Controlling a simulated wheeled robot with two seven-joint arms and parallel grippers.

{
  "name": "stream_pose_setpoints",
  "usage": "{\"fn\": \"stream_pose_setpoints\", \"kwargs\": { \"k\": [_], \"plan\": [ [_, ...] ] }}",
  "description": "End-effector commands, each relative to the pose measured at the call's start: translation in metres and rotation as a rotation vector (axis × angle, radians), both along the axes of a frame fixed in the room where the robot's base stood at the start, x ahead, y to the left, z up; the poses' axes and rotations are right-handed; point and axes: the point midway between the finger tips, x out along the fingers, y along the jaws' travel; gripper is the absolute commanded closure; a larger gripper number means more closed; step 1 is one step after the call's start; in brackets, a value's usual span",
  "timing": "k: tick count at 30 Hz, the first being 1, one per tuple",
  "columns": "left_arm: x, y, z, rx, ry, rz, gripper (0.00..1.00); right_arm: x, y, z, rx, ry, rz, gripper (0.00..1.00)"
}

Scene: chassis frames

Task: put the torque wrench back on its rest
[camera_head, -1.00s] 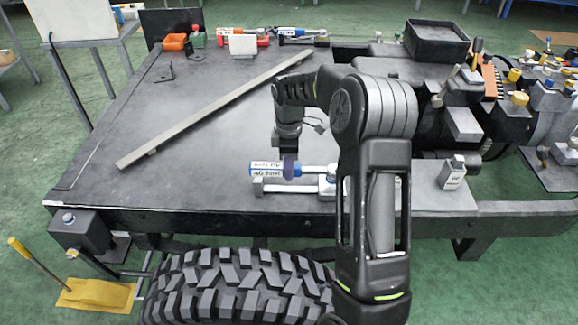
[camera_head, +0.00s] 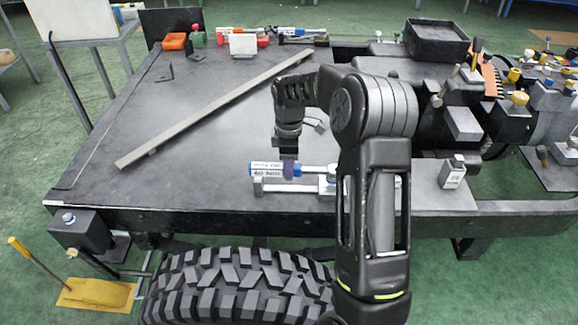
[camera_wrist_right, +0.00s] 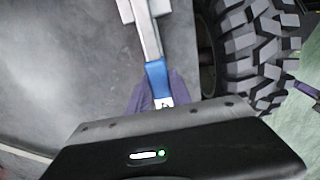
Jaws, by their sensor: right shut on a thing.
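The torque wrench has a blue handle with a white label (camera_head: 268,170) and a silver shaft (camera_head: 318,171) pointing right. It lies level near the table's front edge, just above and behind a silver bar (camera_head: 290,188). My right gripper (camera_head: 289,170) reaches down from above and is shut on the handle. In the right wrist view, the purple fingers (camera_wrist_right: 158,98) sit on both sides of the blue handle (camera_wrist_right: 157,74). My forearm hides the wrench's far end. I cannot tell whether the wrench touches a support. My left gripper is not in view.
A block with a white label (camera_head: 452,173) stands right of my arm on a grey plate. A long metal bar (camera_head: 215,108) lies diagonally across the dark table (camera_head: 200,165). Tools and an orange bin (camera_head: 174,41) line the back edge. A tire (camera_head: 235,285) is below the front edge.

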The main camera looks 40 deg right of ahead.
Motion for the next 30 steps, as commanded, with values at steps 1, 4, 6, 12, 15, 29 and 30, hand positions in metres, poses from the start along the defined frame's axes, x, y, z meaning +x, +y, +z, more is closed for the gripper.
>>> {"fn": "stream_pose_setpoints", "kwargs": {
  "k": [1,4,6,12,15,29,30],
  "plan": [
    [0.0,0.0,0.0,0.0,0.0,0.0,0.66,0.001,0.0,0.001,-0.001,-0.002,0.0,1.0],
    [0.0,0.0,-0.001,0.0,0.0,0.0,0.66,0.001,0.0,-0.001,-0.001,-0.002,0.0,1.0],
    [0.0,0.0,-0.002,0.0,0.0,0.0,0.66,0.001,0.0,-0.002,-0.001,-0.002,0.0,1.0],
    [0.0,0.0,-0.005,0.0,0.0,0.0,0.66,0.001,0.0,-0.007,-0.001,-0.002,0.0,1.0],
    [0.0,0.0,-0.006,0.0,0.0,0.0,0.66,0.001,0.0,-0.01,-0.001,-0.002,0.0,1.0],
    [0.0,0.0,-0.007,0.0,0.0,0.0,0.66,0.001,0.0,-0.011,-0.001,-0.002,0.0,1.0],
    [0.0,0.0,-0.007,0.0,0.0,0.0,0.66,0.001,0.0,-0.011,-0.001,-0.002,0.0,1.0]
  ]
}}
